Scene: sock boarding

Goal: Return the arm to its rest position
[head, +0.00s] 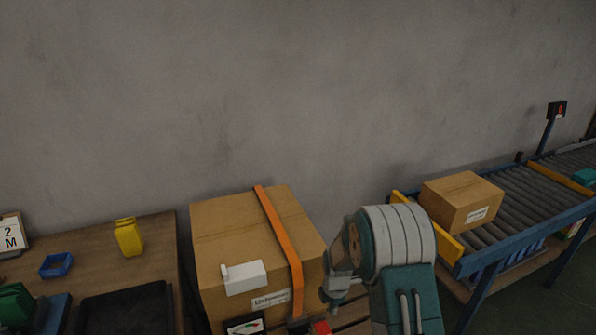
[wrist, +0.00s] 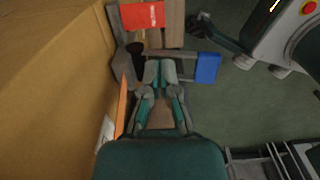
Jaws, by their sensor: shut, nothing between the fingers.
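My gripper (wrist: 160,70) shows in the wrist view with its teal and grey fingers together and nothing held between them. It hangs beside the large cardboard box (wrist: 50,70), which fills the left of that view. In the head view my arm (head: 400,250) is folded at the lower middle, just right of the same large box (head: 225,225). The fingers cannot be made out clearly there. An orange strap (head: 280,240) runs over the box, and a white piece (head: 244,277) is on its front face.
A roller conveyor (head: 520,200) with a smaller box (head: 460,200) stands at the right. A wooden table (head: 90,250) at the left holds a yellow container (head: 128,237) and a blue tray (head: 56,265). The wrist view shows a red piece (wrist: 142,15), a blue piece (wrist: 207,67) and open green floor.

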